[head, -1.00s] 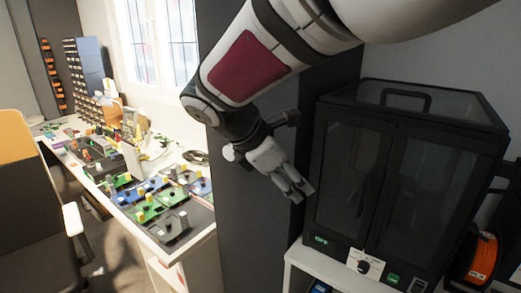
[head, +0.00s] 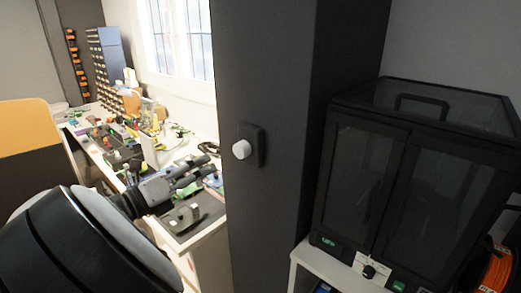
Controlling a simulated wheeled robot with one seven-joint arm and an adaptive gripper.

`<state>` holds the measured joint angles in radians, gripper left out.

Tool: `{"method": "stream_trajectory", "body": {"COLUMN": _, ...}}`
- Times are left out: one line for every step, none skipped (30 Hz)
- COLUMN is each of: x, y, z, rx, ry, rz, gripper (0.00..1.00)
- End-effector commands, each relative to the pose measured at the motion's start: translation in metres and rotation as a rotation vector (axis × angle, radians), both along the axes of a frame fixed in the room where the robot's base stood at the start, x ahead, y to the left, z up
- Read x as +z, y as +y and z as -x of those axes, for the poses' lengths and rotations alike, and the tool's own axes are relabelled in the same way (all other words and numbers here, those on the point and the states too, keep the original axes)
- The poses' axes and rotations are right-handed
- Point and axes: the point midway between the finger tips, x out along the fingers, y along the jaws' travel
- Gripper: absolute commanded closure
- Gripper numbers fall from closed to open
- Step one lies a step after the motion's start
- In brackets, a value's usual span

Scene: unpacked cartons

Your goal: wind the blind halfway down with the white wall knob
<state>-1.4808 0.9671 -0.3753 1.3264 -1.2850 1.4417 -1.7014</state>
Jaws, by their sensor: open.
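The white wall knob (head: 241,150) is round and sits on a small dark plate on the front of a dark pillar. It shows fully and nothing covers it. My gripper (head: 206,169) is open and empty, to the left of the knob and a little lower in the picture. Its fingers point right, and it appears apart from the knob. The window (head: 178,40) is at the upper left, beside the pillar. I cannot make out a lowered blind on it.
A white workbench (head: 207,232) crowded with boards and small parts runs along the wall behind my gripper. A black glass-doored cabinet (head: 357,170) stands on a white stand right of the pillar. An orange-backed chair (head: 25,127) is at the left.

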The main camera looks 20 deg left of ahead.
Motion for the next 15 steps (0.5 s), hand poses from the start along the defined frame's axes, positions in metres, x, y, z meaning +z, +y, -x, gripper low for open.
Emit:
{"method": "stream_trajectory", "body": {"x": 0.001, "y": -0.004, "z": -0.007, "rx": -0.004, "ry": 0.000, "rz": 0.000, "gripper": 0.41}}
{"method": "stream_trajectory", "body": {"x": 0.001, "y": -0.007, "z": -0.012, "rx": -0.006, "ry": 0.000, "rz": 0.000, "gripper": 0.41}}
{"method": "stream_trajectory", "body": {"x": 0.001, "y": -0.009, "z": -0.018, "rx": -0.006, "ry": 0.000, "rz": 0.000, "gripper": 0.41}}
{"method": "stream_trajectory", "body": {"x": 0.000, "y": -0.012, "z": -0.023, "rx": -0.006, "ry": 0.001, "rz": -0.001, "gripper": 0.41}}
{"method": "stream_trajectory", "body": {"x": 0.001, "y": -0.014, "z": -0.029, "rx": -0.008, "ry": 0.000, "rz": -0.001, "gripper": 0.41}}
{"method": "stream_trajectory", "body": {"x": 0.001, "y": -0.018, "z": -0.036, "rx": -0.007, "ry": 0.001, "rz": -0.001, "gripper": 0.41}}
{"method": "stream_trajectory", "body": {"x": 0.001, "y": -0.020, "z": -0.042, "rx": -0.007, "ry": 0.001, "rz": -0.001, "gripper": 0.41}}
{"method": "stream_trajectory", "body": {"x": 0.001, "y": -0.022, "z": -0.047, "rx": -0.008, "ry": 0.000, "rz": -0.001, "gripper": 0.41}}
{"method": "stream_trajectory", "body": {"x": 0.001, "y": -0.025, "z": -0.055, "rx": -0.007, "ry": 0.001, "rz": -0.001, "gripper": 0.41}}
{"method": "stream_trajectory", "body": {"x": 0.001, "y": -0.027, "z": -0.060, "rx": -0.006, "ry": 0.001, "rz": -0.003, "gripper": 0.41}}
{"method": "stream_trajectory", "body": {"x": 0.001, "y": -0.030, "z": -0.065, "rx": -0.007, "ry": 0.001, "rz": -0.002, "gripper": 0.41}}
{"method": "stream_trajectory", "body": {"x": 0.001, "y": -0.033, "z": -0.073, "rx": -0.007, "ry": 0.002, "rz": -0.003, "gripper": 0.41}}
{"method": "stream_trajectory", "body": {"x": 0.001, "y": -0.035, "z": -0.078, "rx": -0.007, "ry": 0.002, "rz": -0.003, "gripper": 0.41}}
{"method": "stream_trajectory", "body": {"x": 0.001, "y": -0.037, "z": -0.083, "rx": -0.008, "ry": 0.001, "rz": -0.003, "gripper": 0.41}}
{"method": "stream_trajectory", "body": {"x": 0.000, "y": -0.039, "z": -0.089, "rx": -0.007, "ry": 0.002, "rz": -0.003, "gripper": 0.41}}
